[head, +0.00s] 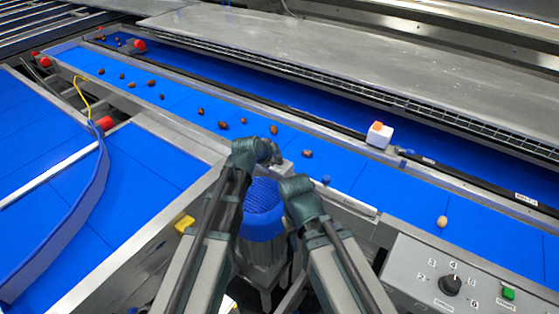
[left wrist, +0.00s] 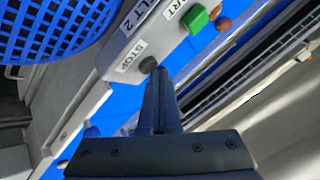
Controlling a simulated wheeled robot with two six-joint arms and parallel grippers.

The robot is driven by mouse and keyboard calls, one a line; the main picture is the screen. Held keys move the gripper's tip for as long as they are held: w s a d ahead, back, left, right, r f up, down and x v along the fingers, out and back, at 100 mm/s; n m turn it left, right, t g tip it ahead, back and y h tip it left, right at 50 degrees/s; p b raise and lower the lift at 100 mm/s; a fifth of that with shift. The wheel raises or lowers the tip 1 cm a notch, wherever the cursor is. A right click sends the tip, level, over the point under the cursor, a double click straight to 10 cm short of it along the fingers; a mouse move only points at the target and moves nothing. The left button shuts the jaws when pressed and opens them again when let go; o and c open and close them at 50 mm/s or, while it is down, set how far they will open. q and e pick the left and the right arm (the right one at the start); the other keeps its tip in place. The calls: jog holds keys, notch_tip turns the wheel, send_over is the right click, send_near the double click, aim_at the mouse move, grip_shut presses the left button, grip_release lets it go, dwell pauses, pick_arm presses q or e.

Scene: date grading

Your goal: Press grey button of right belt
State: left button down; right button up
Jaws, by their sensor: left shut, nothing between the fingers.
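In the left wrist view, a grey control box (left wrist: 125,50) carries the labels STOP, BELT 2 and a partly cut-off START. A dark grey round button (left wrist: 149,64) sits by the STOP label, and a green button (left wrist: 196,20) by START. My left gripper (left wrist: 158,74) is shut and empty, its tips right at the grey button; I cannot tell whether they touch. In the head view my left gripper (head: 272,154) is over the belt edge and hides most of this box. My right gripper (head: 298,185) is lower right of it; its jaws are unclear.
A blue belt (head: 345,170) carries scattered dates. Another control panel (head: 420,270) with a knob and a green button is at right.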

pick_arm(q)
jog(key=shift+r, duration=0.15)
jog(key=shift+r+p, duration=0.7)
jog(key=shift+p, duration=0.15)
notch_tip(320, 180, up, 5)
jog(key=p, duration=0.5)
jog(key=shift+r, duration=0.1)
dwell(0.6)
